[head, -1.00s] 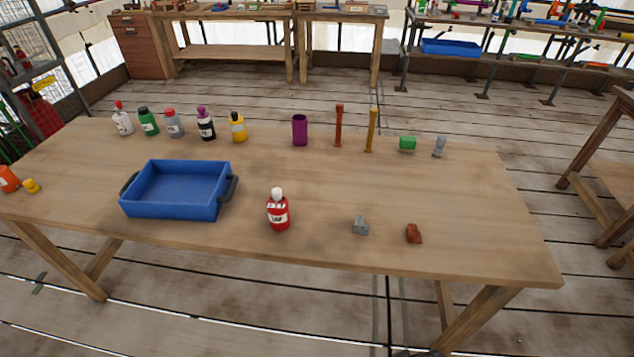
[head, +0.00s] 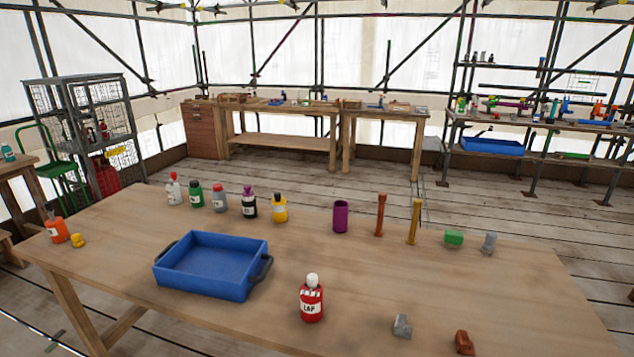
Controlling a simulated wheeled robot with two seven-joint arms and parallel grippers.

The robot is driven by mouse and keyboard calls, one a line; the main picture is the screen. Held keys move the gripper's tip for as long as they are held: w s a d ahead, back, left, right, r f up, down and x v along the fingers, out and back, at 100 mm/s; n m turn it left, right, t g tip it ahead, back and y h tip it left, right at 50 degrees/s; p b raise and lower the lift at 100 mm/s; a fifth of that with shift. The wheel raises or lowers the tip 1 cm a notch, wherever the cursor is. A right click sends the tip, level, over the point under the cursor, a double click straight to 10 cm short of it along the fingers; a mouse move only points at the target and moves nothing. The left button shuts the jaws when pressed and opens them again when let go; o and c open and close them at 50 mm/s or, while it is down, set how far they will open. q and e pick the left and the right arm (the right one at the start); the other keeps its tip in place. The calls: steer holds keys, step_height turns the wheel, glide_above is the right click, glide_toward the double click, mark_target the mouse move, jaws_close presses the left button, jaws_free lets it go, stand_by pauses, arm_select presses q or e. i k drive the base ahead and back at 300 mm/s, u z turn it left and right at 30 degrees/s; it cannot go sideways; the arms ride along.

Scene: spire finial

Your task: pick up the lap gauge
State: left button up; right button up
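No thing in view is plainly marked as the lap gauge. A small grey notched block (head: 402,325) sits near the front of the wooden table, right of a red bottle (head: 311,301) with a white cap and a label reading LAP. A small brown-red block (head: 464,343) lies farther right, close to the bottom of the picture. A small grey piece (head: 489,242) stands at the back right beside a green block (head: 453,237). I cannot tell which of these is the gauge. Neither of my grippers is in view.
A blue tray (head: 262,258) with dark handles stands left of centre. Several bottles (head: 220,198) line the back left; a purple cup (head: 340,216), a red-brown post (head: 380,215) and a yellow post (head: 413,221) stand farther right. The table's middle right is clear.

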mark_target(311, 302)
steer(key=u, duration=2.15)
steer(key=k, duration=1.35)
steer(key=z, duration=2.2)
steer(key=i, duration=0.5)
